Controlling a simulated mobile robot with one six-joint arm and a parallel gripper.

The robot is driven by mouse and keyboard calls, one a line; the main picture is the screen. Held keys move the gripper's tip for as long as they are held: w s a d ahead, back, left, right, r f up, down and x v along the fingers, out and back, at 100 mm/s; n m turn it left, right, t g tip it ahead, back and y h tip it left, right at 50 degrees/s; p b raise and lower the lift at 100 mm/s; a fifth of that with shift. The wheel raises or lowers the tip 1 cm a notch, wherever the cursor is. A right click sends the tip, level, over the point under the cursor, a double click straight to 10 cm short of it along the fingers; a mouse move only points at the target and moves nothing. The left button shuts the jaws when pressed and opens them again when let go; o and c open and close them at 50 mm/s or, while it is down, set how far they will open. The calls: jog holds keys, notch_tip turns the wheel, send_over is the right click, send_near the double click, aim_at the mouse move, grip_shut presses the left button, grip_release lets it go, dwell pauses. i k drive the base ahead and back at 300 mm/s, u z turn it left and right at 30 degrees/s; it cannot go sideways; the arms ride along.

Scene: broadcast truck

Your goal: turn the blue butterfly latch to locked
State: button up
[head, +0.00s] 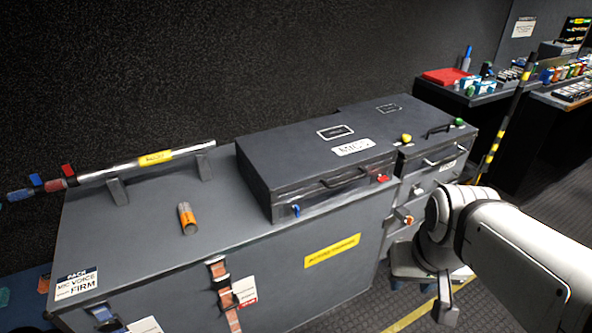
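The blue butterfly latch (296,210) is small and sits on the front face of the dark MICS case (290,153), near its left end. Its exact turn angle is too small to tell. A red latch (383,179) sits near the right end of the same front. My gripper (424,294) is low at the right, in front of the chests and well apart from the blue latch. One grey finger shows clearly, but the gap between the fingers cannot be made out. I see nothing held in it.
The case lies shut on a large grey chest (130,232). Another case (385,112) with yellow and green latches stands at the right. A striped pole (497,138) rises behind my arm.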

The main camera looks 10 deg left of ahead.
aim_at(295, 208)
jog(key=u, duration=0.65)
jog(key=i, duration=0.95)
jog(key=z, duration=0.2)
jog(key=k, duration=1.4)
jog(key=u, duration=0.05)
jog(key=i, duration=0.45)
jog(key=u, duration=0.05)
